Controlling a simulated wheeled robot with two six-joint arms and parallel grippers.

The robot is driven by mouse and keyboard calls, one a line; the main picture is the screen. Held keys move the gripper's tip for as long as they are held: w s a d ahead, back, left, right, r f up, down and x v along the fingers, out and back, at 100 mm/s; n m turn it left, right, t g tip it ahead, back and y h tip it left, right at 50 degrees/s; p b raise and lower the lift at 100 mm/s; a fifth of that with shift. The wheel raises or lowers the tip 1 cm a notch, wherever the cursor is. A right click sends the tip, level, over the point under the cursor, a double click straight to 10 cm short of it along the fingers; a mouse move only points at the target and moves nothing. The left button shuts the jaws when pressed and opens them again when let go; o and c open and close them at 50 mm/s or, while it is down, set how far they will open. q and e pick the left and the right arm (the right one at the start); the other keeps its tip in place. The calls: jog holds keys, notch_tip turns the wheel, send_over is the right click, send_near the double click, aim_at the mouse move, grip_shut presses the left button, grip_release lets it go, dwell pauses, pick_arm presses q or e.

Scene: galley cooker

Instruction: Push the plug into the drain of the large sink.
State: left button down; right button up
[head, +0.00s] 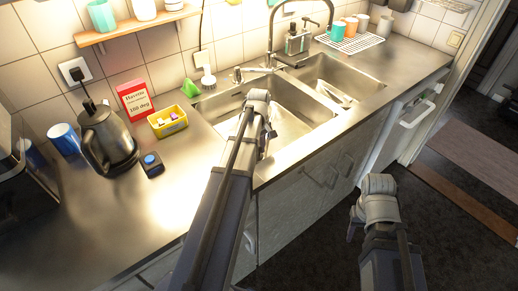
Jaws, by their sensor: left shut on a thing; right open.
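The large sink (222,104) is the left steel basin in the counter. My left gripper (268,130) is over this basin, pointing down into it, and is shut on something. What it holds is hidden behind my wrist and arm. I cannot make out the plug or the drain anywhere in the head view. My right gripper (354,224) is open and empty, low over the dark floor in front of the cabinets, well away from the sink.
A smaller basin (362,84) with some items in it adjoins on the right. A tap (271,45) stands behind. A yellow tub (167,122), red box (134,100), kettle (108,138) and black box with a blue knob (152,164) stand left. The front left counter is clear.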

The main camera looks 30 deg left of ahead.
pick_arm(q)
jog(key=shift+f+b, duration=0.9)
jog(key=shift+f, duration=0.1)
jog(key=shift+c, duration=0.2)
grip_release()
jog(key=shift+r, duration=0.1)
jog(key=shift+r+p, duration=0.2)
jog(key=shift+p, duration=0.1)
notch_tip(320, 180, up, 10)
jog(key=p, duration=0.9)
jog(key=shift+f+p, duration=0.2)
jog(key=shift+p, duration=0.1)
jog(key=shift+r, duration=0.15)
notch_tip(320, 180, up, 10)
jog(key=p, duration=1)
jog(key=shift+w+d+f, duration=0.1)
jog(key=shift+f, duration=0.1)
